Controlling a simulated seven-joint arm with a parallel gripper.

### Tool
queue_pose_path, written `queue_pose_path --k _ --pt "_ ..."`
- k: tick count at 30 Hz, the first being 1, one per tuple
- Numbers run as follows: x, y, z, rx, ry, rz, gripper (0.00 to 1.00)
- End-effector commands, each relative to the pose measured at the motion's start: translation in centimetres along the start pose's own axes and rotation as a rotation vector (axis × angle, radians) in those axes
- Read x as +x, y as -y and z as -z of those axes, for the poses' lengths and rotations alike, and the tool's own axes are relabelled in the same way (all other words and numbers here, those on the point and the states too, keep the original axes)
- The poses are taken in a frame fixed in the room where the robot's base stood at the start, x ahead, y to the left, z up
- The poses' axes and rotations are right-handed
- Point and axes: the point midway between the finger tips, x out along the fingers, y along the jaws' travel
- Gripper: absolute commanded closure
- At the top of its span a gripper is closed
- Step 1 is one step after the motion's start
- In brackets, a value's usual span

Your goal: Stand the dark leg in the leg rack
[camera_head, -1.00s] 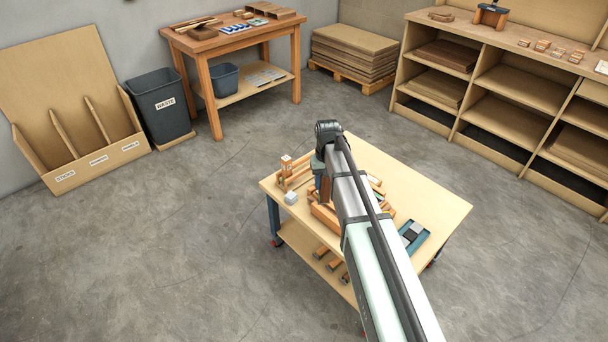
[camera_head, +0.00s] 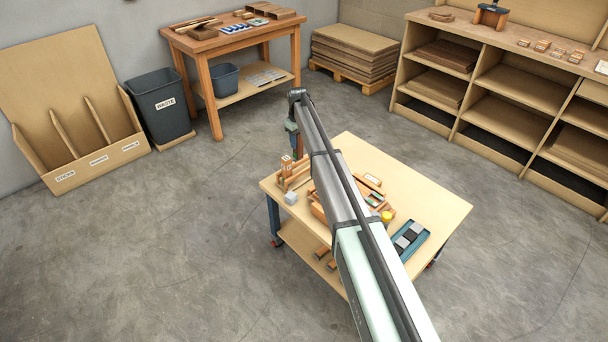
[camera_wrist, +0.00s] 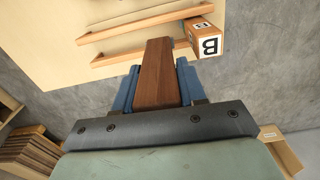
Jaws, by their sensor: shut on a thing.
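The dark leg (camera_wrist: 158,72) is a reddish-brown wooden bar. My gripper (camera_wrist: 157,90) is shut on it, with a blue finger on each side in the wrist view. The leg rack (camera_wrist: 130,50) has pale wooden rails, and a block with a "B" label (camera_wrist: 208,40) sits at its right end. The leg's far end overlaps the rails in that view; I cannot tell whether it touches them.

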Motion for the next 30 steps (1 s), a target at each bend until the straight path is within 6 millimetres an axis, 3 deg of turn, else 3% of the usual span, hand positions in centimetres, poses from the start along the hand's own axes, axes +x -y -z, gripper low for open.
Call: queue_pose_path --k 5,15,30 --pt "0.6 0.0 0.0 -0.042 -0.002 -0.001 0.99" --pt "5.5 0.0 0.0 -0.043 -0.001 0.000 0.99" --pt "10.0 0.0 0.0 -0.042 -0.002 -0.001 0.99"
